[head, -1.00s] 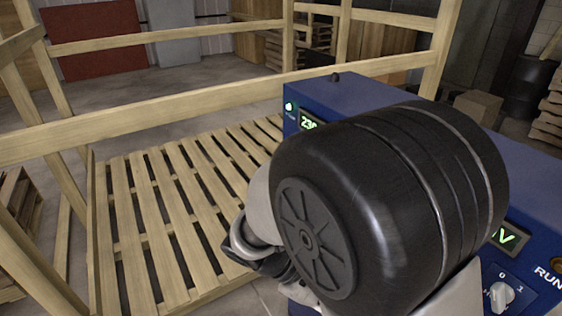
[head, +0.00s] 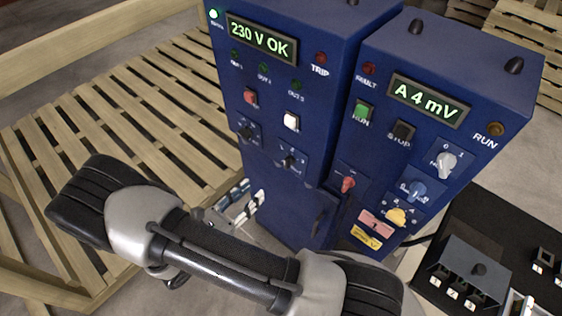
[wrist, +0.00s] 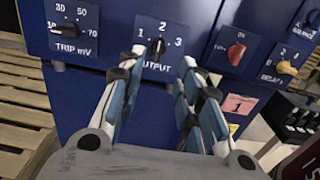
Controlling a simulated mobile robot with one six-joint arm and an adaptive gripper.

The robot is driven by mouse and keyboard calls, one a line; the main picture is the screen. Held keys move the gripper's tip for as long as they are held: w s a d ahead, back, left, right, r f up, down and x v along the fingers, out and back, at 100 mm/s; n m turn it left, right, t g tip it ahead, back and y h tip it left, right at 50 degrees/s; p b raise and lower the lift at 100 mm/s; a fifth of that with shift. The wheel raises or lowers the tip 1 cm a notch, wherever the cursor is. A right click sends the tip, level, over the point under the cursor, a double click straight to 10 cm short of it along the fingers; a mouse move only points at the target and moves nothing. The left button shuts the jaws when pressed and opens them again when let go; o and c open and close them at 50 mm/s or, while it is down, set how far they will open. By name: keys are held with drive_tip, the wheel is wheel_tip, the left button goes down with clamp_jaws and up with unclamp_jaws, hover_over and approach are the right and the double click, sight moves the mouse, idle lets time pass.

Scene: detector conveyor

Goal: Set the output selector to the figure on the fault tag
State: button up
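The output selector (wrist: 157,47) is a black knob on a blue plate marked 1, 2, 3 and OUTPUT; in the wrist view it stands roughly upright, seemingly toward 2. It also shows in the head view (head: 289,160). The pink fault tag (wrist: 238,104) hangs lower right of it and seems to read 1; in the head view the tag (head: 376,223) is too small to read. My gripper (wrist: 155,73) is open, its two fingers apart below and either side of the knob, with nothing between them. Its fingers show small in the head view (head: 240,204).
The trip mV knob (wrist: 67,29) is left of the selector, and a red knob (wrist: 235,53) and yellow delay knob (wrist: 286,67) are to its right. The cabinet display (head: 262,40) reads 230 V OK. A dark box (head: 470,272) stands at lower right.

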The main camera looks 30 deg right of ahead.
sight(285, 161)
drive_tip(key=b+x, duration=0.1)
drive_tip(key=x, duration=1.3)
drive_tip(key=shift+d, duration=0.15)
drive_tip(key=shift+c, duration=0.5)
clamp_jaws()
